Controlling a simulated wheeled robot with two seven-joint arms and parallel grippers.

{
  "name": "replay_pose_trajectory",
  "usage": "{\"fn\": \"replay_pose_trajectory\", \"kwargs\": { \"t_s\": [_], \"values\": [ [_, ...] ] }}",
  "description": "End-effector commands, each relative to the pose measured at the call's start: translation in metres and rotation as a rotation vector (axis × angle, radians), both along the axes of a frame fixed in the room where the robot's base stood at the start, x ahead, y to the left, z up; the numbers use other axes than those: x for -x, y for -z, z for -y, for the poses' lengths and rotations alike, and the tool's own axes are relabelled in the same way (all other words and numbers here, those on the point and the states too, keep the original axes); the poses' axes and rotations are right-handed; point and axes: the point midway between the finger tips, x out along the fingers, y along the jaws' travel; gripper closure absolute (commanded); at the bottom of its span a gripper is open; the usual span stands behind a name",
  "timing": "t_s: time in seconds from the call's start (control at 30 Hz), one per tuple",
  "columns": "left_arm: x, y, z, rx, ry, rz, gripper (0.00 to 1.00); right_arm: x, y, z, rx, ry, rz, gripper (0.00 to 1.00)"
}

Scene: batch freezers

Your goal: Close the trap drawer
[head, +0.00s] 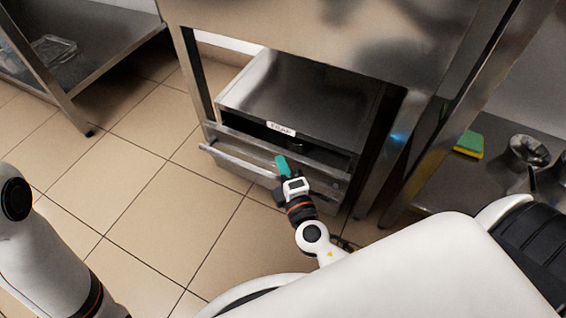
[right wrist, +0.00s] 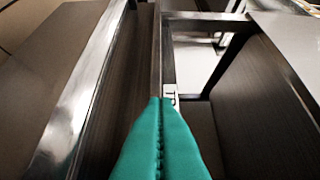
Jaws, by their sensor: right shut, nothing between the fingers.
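The trap drawer (head: 240,138) is in a steel unit low under a counter in the head view. It stands partly open, with a dark gap behind its front panel. A white label (head: 281,129) sits on the housing edge above the gap. A long bar handle (head: 228,160) runs along the drawer front; it also shows at the left in the right wrist view (right wrist: 85,100). My right gripper (head: 281,160), with teal fingers, is shut and empty, over the drawer front. Its fingers (right wrist: 160,130) point toward the label; contact is unclear. My left gripper is out of view.
Steel legs (head: 190,65) frame the drawer unit. A low steel shelf (head: 110,50) stands at the left. At the right, a shelf holds a yellow-green sponge (head: 469,144) and metal vessels (head: 527,150). The tiled floor (head: 150,200) in front is clear.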

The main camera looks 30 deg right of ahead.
Motion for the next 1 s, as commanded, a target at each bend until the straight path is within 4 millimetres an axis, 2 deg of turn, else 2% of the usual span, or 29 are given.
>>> {"fn": "replay_pose_trajectory", "kwargs": {
  "t_s": [0.17, 0.4, 0.5, 1.0],
  "values": [
    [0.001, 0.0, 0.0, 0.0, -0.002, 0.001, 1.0, -0.002, 0.0, 0.002, 0.001, 0.0, 0.0, 1.0],
    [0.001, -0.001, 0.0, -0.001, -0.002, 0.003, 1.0, -0.026, 0.0, 0.033, 0.003, 0.0, 0.001, 1.0],
    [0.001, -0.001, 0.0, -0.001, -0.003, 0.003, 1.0, -0.031, 0.0, 0.039, 0.002, 0.001, 0.001, 1.0],
    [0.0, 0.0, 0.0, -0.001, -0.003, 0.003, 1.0, -0.035, -0.002, 0.044, 0.004, 0.009, 0.006, 1.0]
  ]
}}
